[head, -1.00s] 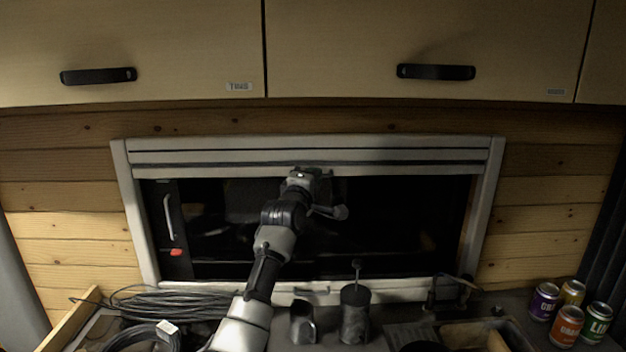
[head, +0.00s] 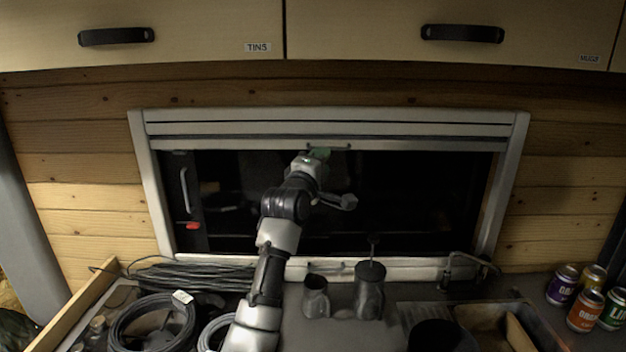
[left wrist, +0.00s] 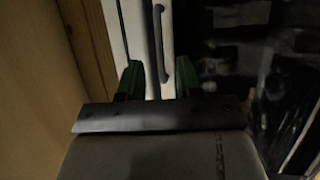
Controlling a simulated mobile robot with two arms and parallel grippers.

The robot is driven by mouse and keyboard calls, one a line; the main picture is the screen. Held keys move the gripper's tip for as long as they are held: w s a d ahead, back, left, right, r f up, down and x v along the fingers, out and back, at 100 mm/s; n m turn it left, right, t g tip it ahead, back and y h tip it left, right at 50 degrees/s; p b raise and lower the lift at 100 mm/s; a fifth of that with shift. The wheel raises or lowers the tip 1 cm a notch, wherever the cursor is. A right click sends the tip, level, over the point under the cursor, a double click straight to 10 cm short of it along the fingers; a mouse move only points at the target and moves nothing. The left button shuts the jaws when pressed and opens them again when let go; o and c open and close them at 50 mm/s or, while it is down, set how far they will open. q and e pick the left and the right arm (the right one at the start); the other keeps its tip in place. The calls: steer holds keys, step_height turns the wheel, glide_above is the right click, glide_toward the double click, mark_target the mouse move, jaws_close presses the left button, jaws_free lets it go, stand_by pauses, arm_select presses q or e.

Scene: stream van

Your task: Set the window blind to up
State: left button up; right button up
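The window blind (head: 400,129) is gathered in a narrow stack at the top of the window frame, with dark glass uncovered below. Its small dark handle sits at the middle of the bottom rail (head: 343,146); the handle (left wrist: 159,48) also shows in the left wrist view. My left gripper (head: 320,153) is just below and in front of the rail. In the left wrist view its green fingers (left wrist: 159,76) are apart, one either side of the handle's near end, with visible gaps and no grip on it. My right gripper is out of view.
Overhead lockers (head: 450,34) run above the window. The counter below holds coiled cables (head: 150,325), a dark jug (head: 316,297), a dark canister (head: 369,292), a tap (head: 470,262), a sink and several cans (head: 585,311).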

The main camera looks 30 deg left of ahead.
arm_select(q)
steer(key=s, duration=0.3)
steer(key=s+b, duration=0.1)
steer(key=shift+s+d+f, duration=0.15)
steer(key=shift+s+f, duration=0.25)
